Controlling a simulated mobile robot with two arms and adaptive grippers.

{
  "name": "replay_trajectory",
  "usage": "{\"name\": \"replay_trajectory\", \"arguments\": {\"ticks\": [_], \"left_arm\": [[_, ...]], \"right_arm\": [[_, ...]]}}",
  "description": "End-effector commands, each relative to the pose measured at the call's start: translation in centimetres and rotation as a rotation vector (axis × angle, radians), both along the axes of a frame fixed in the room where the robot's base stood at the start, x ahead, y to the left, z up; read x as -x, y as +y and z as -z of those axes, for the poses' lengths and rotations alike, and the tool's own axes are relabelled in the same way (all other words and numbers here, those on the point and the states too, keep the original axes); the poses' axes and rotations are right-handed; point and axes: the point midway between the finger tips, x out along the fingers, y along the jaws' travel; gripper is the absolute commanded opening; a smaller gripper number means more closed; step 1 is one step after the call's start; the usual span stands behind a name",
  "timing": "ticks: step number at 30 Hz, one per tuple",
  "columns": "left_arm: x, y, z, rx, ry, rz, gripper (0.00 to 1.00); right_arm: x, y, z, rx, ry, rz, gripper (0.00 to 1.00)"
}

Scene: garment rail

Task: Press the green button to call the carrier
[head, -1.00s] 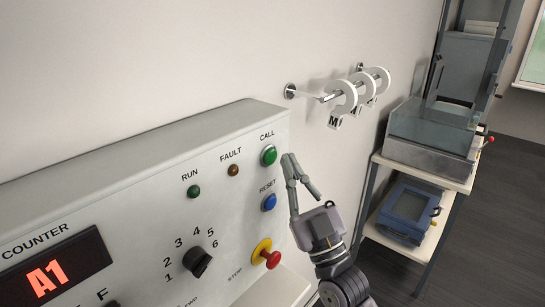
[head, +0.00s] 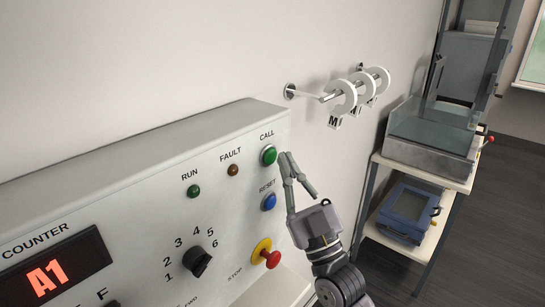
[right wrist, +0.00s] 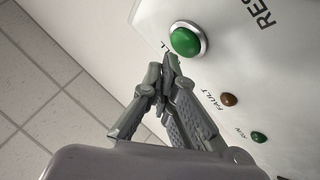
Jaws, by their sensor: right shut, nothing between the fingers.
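The green CALL button (head: 269,155) sits in a metal ring at the upper right of the control panel. It also shows in the right wrist view (right wrist: 185,42), just beyond my fingertips. My right gripper (head: 282,156) is shut and empty, with its tips just to the right of the green button. In the right wrist view its tips (right wrist: 169,64) lie just short of the button's rim; I cannot tell whether they touch it. My left gripper is not in view.
The panel (head: 130,160) also carries a blue RESET button (head: 268,202) below CALL, a red STOP button (head: 271,259), a rotary knob (head: 197,262) and RUN and FAULT lamps. A rail with white rings (head: 346,96) is on the wall; a shelf stands right.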

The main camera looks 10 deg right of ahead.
Motion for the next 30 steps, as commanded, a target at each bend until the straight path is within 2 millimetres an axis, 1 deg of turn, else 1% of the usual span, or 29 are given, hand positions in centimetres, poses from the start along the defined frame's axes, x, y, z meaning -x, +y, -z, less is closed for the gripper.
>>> {"name": "replay_trajectory", "arguments": {"ticks": [15, 24, 30], "left_arm": [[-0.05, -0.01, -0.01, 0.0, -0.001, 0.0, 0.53], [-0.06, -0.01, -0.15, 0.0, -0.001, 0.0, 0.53], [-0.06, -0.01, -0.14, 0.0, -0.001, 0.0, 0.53]], "right_arm": [[-0.02, 0.01, 0.01, 0.0, 0.0, 0.0, 0.0], [-0.65, 0.51, -0.04, 0.0, 0.0, 0.0, 0.0], [-0.66, 0.53, -0.02, 0.0, 0.0, 0.0, 0.0]]}}
